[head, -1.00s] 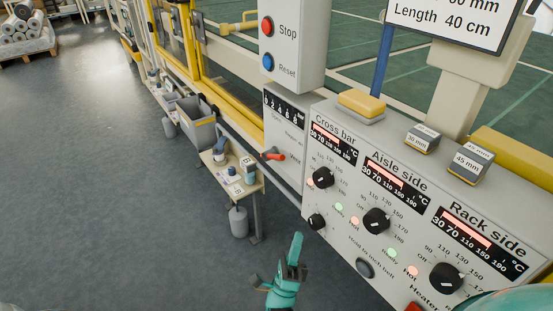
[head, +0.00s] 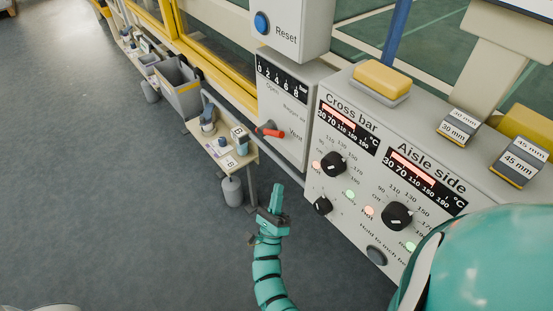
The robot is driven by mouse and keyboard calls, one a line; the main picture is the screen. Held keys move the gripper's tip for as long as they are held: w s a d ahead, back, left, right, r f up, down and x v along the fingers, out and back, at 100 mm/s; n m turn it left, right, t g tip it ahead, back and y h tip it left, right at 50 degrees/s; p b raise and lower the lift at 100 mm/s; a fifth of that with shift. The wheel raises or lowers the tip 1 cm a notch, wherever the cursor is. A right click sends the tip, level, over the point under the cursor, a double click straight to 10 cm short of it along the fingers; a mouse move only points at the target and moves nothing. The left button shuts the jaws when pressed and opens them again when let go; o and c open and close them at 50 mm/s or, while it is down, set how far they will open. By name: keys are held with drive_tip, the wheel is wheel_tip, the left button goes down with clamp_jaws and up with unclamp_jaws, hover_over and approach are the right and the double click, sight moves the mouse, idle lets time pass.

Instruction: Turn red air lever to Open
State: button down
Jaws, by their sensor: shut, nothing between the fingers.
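The red air lever (head: 270,131) sits on the side of the grey control cabinet (head: 285,92), below a pressure scale marked 0 to 8. Its red handle points right, toward the word "Vent". The word "Open" stands higher up on the same panel, near the scale. My teal gripper (head: 277,188) is below the lever, in front of the cabinet's lower edge. Its fingers point up and are together, with nothing between them. It does not touch the lever.
The heater panel (head: 345,190) with black knobs stands right of the lever. A small wooden table (head: 247,158) with cups stands behind and left of my gripper, with a grey bin (head: 180,90) beyond. The floor at left is clear.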

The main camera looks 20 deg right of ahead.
sight(269, 132)
drive_tip(key=a+r+x, duration=0.1)
drive_tip(key=a+x, duration=0.1)
drive_tip(key=x, duration=1)
drive_tip(key=shift+r+p, duration=0.4)
drive_tip(key=shift+r, duration=0.05)
